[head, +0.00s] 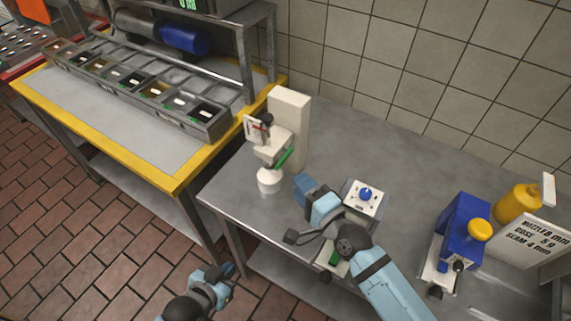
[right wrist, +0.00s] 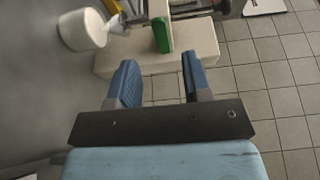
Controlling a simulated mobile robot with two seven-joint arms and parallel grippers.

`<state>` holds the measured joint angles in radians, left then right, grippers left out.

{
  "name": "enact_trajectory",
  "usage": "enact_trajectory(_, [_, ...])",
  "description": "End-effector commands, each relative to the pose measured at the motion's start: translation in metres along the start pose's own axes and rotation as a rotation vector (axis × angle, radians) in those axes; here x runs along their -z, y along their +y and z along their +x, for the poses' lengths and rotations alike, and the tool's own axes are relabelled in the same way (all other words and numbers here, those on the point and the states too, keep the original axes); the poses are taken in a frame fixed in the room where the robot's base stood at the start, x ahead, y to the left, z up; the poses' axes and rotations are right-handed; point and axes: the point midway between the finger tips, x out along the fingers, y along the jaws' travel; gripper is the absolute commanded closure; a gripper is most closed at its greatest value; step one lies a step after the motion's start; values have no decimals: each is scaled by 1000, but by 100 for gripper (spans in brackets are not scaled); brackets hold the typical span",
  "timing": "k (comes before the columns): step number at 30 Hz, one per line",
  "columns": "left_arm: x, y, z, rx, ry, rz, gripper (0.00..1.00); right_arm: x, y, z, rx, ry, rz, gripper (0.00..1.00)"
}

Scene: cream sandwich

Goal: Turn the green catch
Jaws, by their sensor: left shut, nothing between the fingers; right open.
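The green catch (head: 284,158) is a short tilted bar on the side of the cream-coloured dispenser (head: 290,115), above a white cup-shaped part (head: 269,181). In the right wrist view the green catch (right wrist: 162,35) stands just beyond the fingertips, roughly between their lines. My right gripper (head: 303,184) is open and empty, a short way right of and below the catch, apart from it. Its two blue fingers (right wrist: 158,65) show spread in the wrist view. My left gripper (head: 229,269) is shut and empty, low over the floor in front of the table.
A white box with a blue knob (head: 365,194) stands beside my right arm. A blue device with a yellow knob (head: 463,231), a yellow bottle (head: 518,204) and a printed sign (head: 527,241) stand at the right. A yellow-edged table (head: 180,183) with ingredient bins adjoins at left.

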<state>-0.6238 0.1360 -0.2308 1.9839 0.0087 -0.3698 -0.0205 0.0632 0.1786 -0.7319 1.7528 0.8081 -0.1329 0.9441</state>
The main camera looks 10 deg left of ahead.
Motion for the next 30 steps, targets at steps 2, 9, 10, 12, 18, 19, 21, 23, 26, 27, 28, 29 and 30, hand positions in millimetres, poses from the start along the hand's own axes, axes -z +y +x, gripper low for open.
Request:
enact_trajectory(2, [6, -1, -2, 2, 5, 1, 100, 0, -3, 19, 1, -1, -1, 55])
enact_trajectory(9, [15, -6, -4, 12, 16, 3, 100, 0, -1, 58, 0, 0, -2, 55])
enact_trajectory(10, [15, -6, -4, 12, 16, 3, 100, 0, -1, 61, 0, 0, -2, 55])
enact_trajectory(12, [16, -6, -4, 12, 16, 3, 100, 0, -1, 67, 0, 0, -1, 55])
enact_trajectory(18, [15, -6, -4, 12, 15, 2, 100, 0, 0, 72, 0, 1, -1, 55])
enact_trajectory(19, [15, -6, -4, 11, 15, 2, 100, 0, 0, 72, 0, 1, -1, 55])
enact_trajectory(21, [15, -5, -4, 11, 14, 2, 100, 0, 0, 72, 0, 1, -1, 55])
enact_trajectory(23, [14, -5, -5, 10, 13, 1, 100, 0, 0, 72, 0, 1, -1, 55])
enact_trajectory(26, [14, -4, -5, 9, 12, 1, 100, 0, 0, 72, 0, 0, -1, 74])
enact_trajectory(27, [13, -4, -5, 9, 11, 1, 100, 0, 0, 72, 0, 0, -1, 83])
enact_trajectory(28, [13, -4, -5, 9, 11, 1, 100, 0, 0, 72, 0, 0, -1, 90])
enact_trajectory(29, [13, -4, -5, 9, 11, 1, 100, 0, 0, 72, 0, 0, -1, 97])
enact_trajectory(30, [13, -4, -5, 9, 11, 1, 100, 0, 0, 72, 0, 0, -1, 100])
